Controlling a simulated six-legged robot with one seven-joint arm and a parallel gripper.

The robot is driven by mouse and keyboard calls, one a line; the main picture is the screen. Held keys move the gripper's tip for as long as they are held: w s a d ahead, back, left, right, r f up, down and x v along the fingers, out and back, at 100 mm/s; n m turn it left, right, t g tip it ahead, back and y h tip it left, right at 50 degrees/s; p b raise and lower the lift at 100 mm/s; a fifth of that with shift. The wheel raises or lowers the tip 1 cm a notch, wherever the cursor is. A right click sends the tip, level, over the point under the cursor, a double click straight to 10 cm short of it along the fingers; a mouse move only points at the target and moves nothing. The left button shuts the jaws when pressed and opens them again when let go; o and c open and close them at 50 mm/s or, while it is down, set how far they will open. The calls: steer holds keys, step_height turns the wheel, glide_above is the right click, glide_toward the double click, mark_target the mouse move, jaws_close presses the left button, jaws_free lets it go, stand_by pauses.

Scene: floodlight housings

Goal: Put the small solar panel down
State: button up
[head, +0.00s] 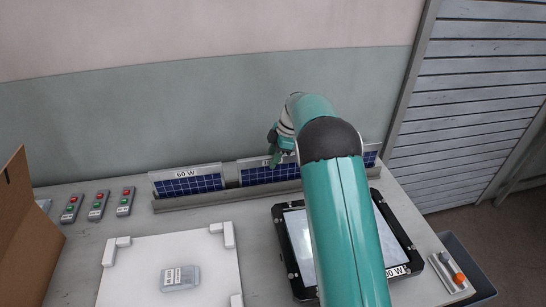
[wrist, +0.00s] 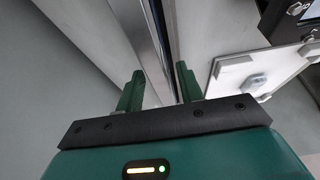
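Small blue solar panels with pale label strips stand along a grey rail (head: 215,199) at the back of the table. The left one, labelled 60 W (head: 190,184), is clear of my arm. The middle panel (head: 258,174) is partly behind my gripper, which hides most of its label. A third shows only as a sliver at the right (head: 369,158). My gripper (head: 276,155) is at the middle panel's top edge. In the wrist view my green fingers (wrist: 160,82) stand apart, with long metal edges running between and beyond them. I see nothing clamped; contact with the panel cannot be told.
A black-framed floodlight housing (head: 283,252) lies under my arm at the right. A white board with corner blocks (head: 130,262) holds a small clear case (head: 180,278). Several button boxes (head: 98,205) and a cardboard box (head: 22,245) are at left. A grey bin (head: 470,262) stands at right.

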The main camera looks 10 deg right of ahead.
steer(key=shift+r, duration=0.15)
steer(key=v, duration=1.2)
steer(key=s+a+r+m+t+h, duration=0.15)
steer(key=s+r+m, duration=0.25)
steer(key=s+r, duration=0.45)
steer(key=s+a+r+m+t, duration=0.15)
steer(key=s+r+m, duration=0.35)
steer(key=s, duration=0.6)
steer(key=s+f+m+t+h, duration=0.1)
steer(key=s+f+m, duration=0.2)
steer(key=s, duration=0.8)
steer(key=s+a+f+m+t+h, duration=0.1)
steer(key=s+f+m+h, duration=0.1)
steer(key=s+m, duration=0.4)
steer(key=s, duration=0.4)
steer(key=shift+s+a+f+t, duration=0.3)
steer(key=shift+s+a+f, duration=0.05)
